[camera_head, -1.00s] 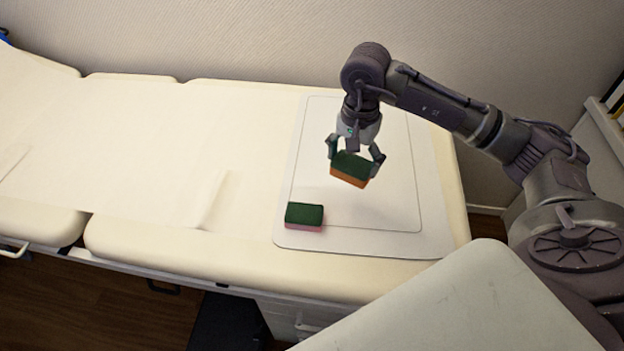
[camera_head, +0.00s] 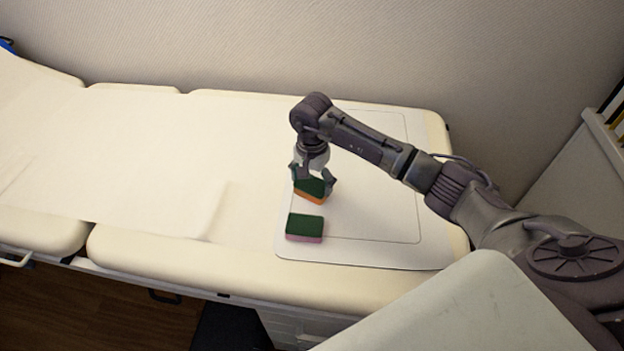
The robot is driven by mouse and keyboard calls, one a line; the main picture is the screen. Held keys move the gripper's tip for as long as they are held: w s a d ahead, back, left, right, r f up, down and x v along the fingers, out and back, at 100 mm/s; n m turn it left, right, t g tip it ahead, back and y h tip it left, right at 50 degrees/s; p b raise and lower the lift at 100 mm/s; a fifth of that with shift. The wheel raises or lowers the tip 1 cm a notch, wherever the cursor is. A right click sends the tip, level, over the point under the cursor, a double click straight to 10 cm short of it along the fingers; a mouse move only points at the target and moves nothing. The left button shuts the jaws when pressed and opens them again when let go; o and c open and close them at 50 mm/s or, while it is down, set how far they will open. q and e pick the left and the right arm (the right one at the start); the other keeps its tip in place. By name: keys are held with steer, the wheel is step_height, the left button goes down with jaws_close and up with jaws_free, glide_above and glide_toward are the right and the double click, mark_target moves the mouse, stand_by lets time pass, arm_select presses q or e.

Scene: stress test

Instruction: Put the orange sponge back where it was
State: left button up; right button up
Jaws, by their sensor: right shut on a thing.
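The orange sponge (camera_head: 310,193) has a dark green top and an orange lower side. My right gripper (camera_head: 314,184) is shut on it, with a finger at each side. The sponge is over the left part of the white mat (camera_head: 380,252); I cannot tell whether it touches the mat. A second sponge, pink with a dark green top (camera_head: 305,228), lies on the mat just in front of it, near the mat's front left corner. My left gripper is not in view.
The mat lies on a cream padded couch (camera_head: 200,265), with a white paper sheet (camera_head: 120,160) to the left. The right half of the mat is clear. A wall stands behind, and a pale cabinet (camera_head: 575,180) is at the right.

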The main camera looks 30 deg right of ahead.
mark_target(312, 184)
steer(key=shift+f, duration=0.1)
steer(key=o, duration=0.8)
step_height(312, 184, up, 12)
steer(key=shift+r+b, duration=0.15)
steer(key=shift+b, duration=0.25)
stand_by(0.3)
